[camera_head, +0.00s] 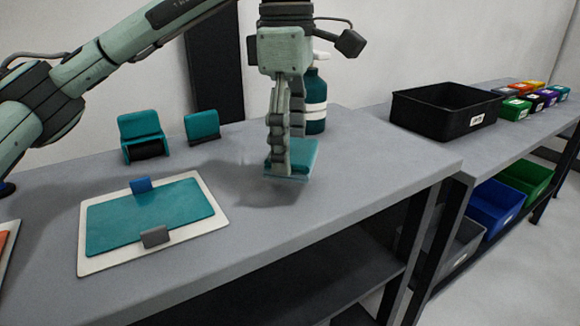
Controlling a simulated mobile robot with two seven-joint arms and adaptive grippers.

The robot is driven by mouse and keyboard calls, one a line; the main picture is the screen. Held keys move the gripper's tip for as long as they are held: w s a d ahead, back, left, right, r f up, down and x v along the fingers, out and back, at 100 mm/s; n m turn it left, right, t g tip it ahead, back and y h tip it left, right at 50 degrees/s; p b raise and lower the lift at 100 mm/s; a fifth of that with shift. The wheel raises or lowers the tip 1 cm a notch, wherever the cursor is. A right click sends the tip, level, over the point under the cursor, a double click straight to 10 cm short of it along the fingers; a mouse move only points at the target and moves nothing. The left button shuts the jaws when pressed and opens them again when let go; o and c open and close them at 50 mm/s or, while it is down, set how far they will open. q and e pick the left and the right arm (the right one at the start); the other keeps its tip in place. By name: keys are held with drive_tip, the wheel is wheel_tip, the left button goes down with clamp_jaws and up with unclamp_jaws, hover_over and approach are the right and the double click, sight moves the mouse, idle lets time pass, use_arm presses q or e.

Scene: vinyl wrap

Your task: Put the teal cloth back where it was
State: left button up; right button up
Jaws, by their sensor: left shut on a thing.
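My left gripper (284,150) points down over the middle of the grey table and is shut on a flat teal piece that looks like the teal cloth (303,162). The cloth is at or just above the table top; I cannot tell whether it touches. The fingers hide part of it. A teal bottle (316,92) with a white label stands just behind the gripper, its top partly hidden by the wrist. My right gripper is not in view.
A white board (210,235) with a teal sheet (150,215), a blue block (141,185) and a grey block (155,237) lies front left. Two teal holders (140,130) (202,125) stand behind it. A black bin (440,110) is on the right table. The table right of the gripper is clear.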

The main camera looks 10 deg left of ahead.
use_arm(q)
wheel_tip(320, 180, down, 4)
drive_tip(key=shift+r, duration=0.2)
drive_tip(key=shift+f, duration=0.2)
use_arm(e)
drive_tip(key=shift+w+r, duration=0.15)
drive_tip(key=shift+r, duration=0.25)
use_arm(q)
drive_tip(key=o, duration=1.4)
drive_tip(key=shift+o, duration=0.2)
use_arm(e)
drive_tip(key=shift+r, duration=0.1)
use_arm(q)
drive_tip(key=shift+r, duration=0.35)
wheel_tip(320, 180, up, 11)
drive_tip(key=shift+a+r+p, duration=0.15)
drive_tip(key=shift+r+p, duration=0.05)
drive_tip(key=shift+p, duration=0.6)
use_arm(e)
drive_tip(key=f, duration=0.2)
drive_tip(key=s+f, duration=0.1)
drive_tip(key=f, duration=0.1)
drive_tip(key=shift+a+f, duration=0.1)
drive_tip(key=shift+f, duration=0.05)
